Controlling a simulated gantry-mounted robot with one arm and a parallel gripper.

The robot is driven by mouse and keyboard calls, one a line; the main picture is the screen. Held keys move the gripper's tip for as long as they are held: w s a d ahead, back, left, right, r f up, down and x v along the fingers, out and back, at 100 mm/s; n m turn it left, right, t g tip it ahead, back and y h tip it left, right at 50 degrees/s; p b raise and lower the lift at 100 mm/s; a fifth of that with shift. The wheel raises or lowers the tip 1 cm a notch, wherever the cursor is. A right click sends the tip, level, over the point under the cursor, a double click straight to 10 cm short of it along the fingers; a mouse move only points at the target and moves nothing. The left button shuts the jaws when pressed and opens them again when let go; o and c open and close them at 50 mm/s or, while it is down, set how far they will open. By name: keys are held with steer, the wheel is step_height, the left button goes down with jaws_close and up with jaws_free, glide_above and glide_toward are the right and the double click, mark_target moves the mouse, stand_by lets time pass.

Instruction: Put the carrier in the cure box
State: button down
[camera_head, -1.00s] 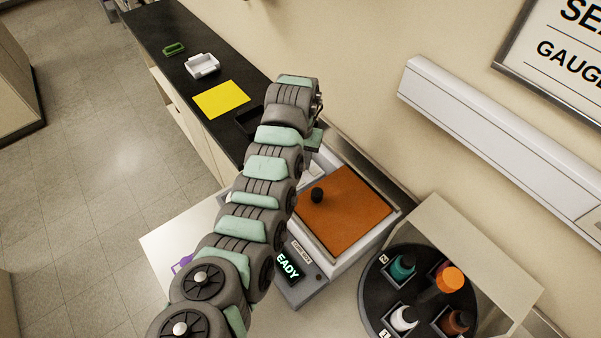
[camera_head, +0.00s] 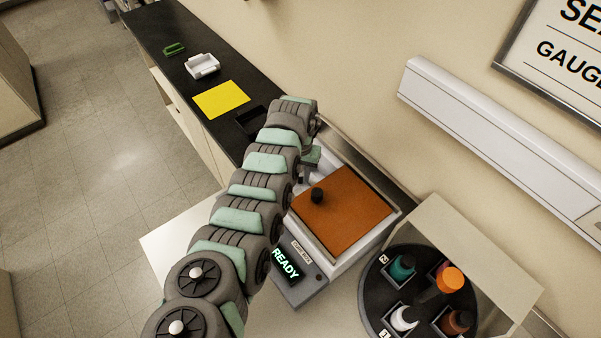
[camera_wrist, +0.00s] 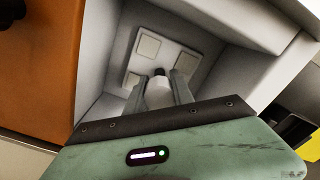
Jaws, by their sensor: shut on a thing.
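The cure box (camera_head: 300,291) is a white and grey unit with a lit READY display. Its orange lid (camera_head: 348,212) with a black knob covers most of the top in the head view; the lid also shows at left in the wrist view (camera_wrist: 45,70). The box's pale inner walls (camera_wrist: 97,50) surround an opening beside the lid. The carrier, a grey plate with several whitish square pads (camera_wrist: 148,46), shows inside these walls. My gripper (camera_wrist: 163,80) is shut on the carrier's central post, which has a dark tip. The arm hides the carrier in the head view.
On the black counter lie a yellow sheet (camera_head: 221,99), a white tray (camera_head: 202,66), a green piece (camera_head: 174,48) and a dark tray (camera_head: 253,120). A black carousel (camera_head: 372,291) with several bottles stands right of the box. A wall runs behind.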

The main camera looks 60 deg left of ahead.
steer(key=shift+f, duration=0.2)
steer(key=c, duration=1.1)
jaws_free()
step_height(320, 180, up, 12)
steer(key=shift+r, duration=0.2)
